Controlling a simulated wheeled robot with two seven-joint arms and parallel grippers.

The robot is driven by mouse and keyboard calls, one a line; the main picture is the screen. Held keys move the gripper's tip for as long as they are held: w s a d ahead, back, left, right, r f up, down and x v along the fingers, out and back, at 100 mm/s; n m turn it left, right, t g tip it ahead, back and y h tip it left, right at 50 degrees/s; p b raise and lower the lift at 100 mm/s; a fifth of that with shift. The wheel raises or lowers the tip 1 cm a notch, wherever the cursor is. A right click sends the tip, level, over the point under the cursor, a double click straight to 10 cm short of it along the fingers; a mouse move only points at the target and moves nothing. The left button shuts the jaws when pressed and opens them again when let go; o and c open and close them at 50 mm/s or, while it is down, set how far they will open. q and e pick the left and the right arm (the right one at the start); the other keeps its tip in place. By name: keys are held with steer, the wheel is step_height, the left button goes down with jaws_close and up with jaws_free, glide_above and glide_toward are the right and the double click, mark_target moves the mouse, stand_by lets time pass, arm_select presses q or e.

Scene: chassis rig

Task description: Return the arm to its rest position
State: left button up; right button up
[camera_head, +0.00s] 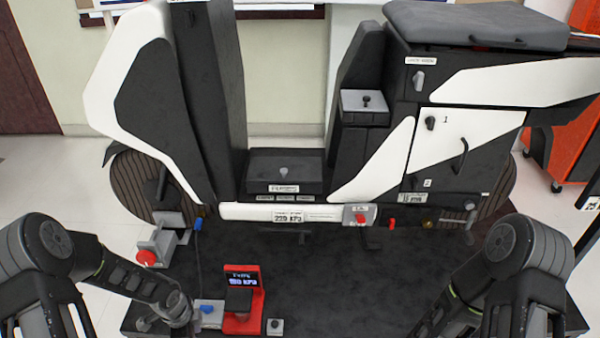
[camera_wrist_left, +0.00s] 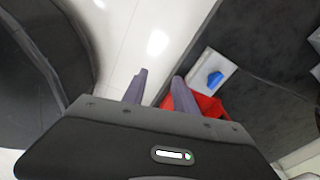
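My left arm (camera_head: 130,280) comes in from the left in the head view, its wrist low over the platform's front left part. Its fingers do not show clearly there. In the left wrist view my left gripper (camera_wrist_left: 160,82) has two grey fingers apart with nothing between them. Beyond the fingers are a red part (camera_wrist_left: 207,104) and a pale block with a blue knob (camera_wrist_left: 215,79). My right arm (camera_head: 465,290) is bent at the right in the head view; its gripper fingers are not visible.
A black-and-white rig (camera_head: 285,170) stands behind the dark platform (camera_head: 345,285). Near my left wrist are a red gauge stand (camera_head: 243,322), a blue-knobbed block (camera_head: 209,318) and a red knob (camera_head: 147,258). The platform's middle is clear. An orange cabinet (camera_head: 572,140) stands at right.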

arm_select(q)
steer(key=s+d+f+n+t+h, duration=0.1)
steer(key=s+d+n+t+h, duration=0.3)
steer(key=d+n, duration=1)
steer(key=s+d+n+g+y, duration=0.1)
steer(key=s+d+n+g, duration=0.25)
steer(key=s+d, duration=0.6)
step_height(320, 180, up, 25)
steer(key=s+p, duration=0.2)
steer(key=p, duration=2.3)
steer(key=shift+a+m, duration=0.45)
